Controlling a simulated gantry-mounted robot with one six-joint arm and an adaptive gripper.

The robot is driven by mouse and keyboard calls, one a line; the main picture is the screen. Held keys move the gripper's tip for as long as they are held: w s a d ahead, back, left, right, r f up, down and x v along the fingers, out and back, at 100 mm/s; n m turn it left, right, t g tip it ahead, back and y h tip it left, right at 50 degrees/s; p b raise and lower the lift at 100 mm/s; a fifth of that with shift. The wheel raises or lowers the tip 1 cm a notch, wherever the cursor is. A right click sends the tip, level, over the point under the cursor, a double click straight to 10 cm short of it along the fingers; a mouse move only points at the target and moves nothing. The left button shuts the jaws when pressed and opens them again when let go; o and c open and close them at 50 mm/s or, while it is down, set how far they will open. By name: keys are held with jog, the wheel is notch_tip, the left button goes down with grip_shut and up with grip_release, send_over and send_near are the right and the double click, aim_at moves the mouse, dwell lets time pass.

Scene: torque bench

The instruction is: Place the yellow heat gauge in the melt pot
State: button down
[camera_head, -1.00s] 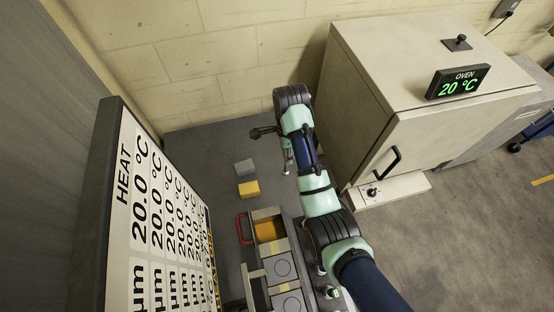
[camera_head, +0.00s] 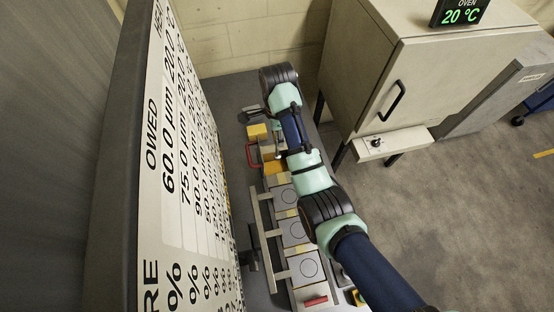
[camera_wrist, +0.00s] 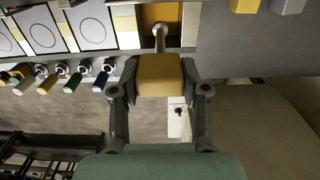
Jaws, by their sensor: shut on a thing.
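The yellow heat gauge (camera_wrist: 160,82), a yellow block with a metal stem, is held between the fingers of my gripper (camera_wrist: 160,72) in the wrist view. Its stem points toward the top of the picture and overlaps the opening of an amber-filled box (camera_wrist: 145,20), which looks like the melt pot. I cannot tell whether the stem is in the pot or above it. In the head view the pot (camera_head: 275,168) has a red handle on its left. My gripper (camera_head: 279,150) is beside it there, mostly hidden by my arm.
Square plates (camera_head: 293,232) with circles run in a row from the pot. Coloured-handled tools (camera_wrist: 72,82) line the bench edge. A yellow block (camera_head: 257,131) and a grey block (camera_wrist: 287,5) stand near the pot. A large board (camera_head: 185,150) is at left, an oven (camera_head: 400,70) at right.

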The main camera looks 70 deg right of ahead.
aim_at(277, 156)
notch_tip(277, 156, down, 11)
jog(key=shift+r+b, duration=0.1)
jog(key=shift+b, duration=0.25)
jog(key=shift+a, duration=0.1)
jog(key=c, duration=0.6)
grip_release()
notch_tip(277, 156, up, 12)
jog(key=shift+r+p, duration=0.1)
jog(key=shift+p, duration=1.05)
